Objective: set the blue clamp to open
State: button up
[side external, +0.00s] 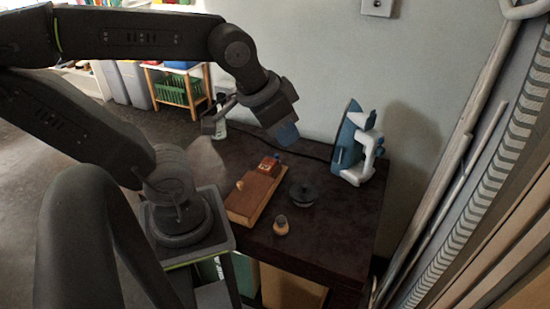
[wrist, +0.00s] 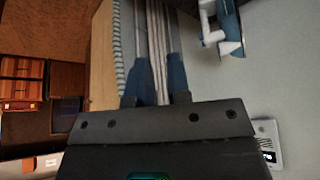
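A blue-and-white device (side external: 355,146) stands upright at the far right end of the dark table, near the wall. It looks like a clothes iron, and I cannot make out a separate blue clamp. It also shows at the top right of the wrist view (wrist: 225,28), partly cut off by the frame edge. My gripper (side external: 287,135) is in the air above the table's back part, left of the device and apart from it. In the wrist view, its two blue fingers (wrist: 157,72) stand apart with nothing held between them.
A wooden board (side external: 243,208) with a reddish-brown block (side external: 269,166) lies left on the dark table (side external: 335,235). A dark round object (side external: 302,194) and a small wooden piece (side external: 281,226) are beside it. A pale wall stands behind, with a wall plate (side external: 377,7).

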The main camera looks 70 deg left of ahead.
jog(key=o, duration=0.5)
jog(key=w+a+n, duration=0.1)
jog(key=w+a, duration=0.1)
jog(key=w, duration=0.1)
jog(key=w+a+f+n+g, duration=0.1)
jog(key=w+a, duration=0.2)
jog(key=w+a+g+y, duration=0.1)
jog(key=w+a, duration=0.1)
jog(key=a, duration=0.1)
jog(key=shift+w+f+n, duration=0.35)
jog(key=shift+w+n, duration=0.05)
jog(key=n+g+h, duration=0.1)
jog(key=n+g, duration=0.2)
jog(key=n, duration=0.3)
send_over(277, 155)
notch_tip(277, 155, down, 21)
notch_tip(277, 155, down, 12)
jog(key=shift+s+f, duration=0.1)
jog(key=shift+f, duration=0.15)
jog(key=shift+c, duration=0.4)
grip_shut()
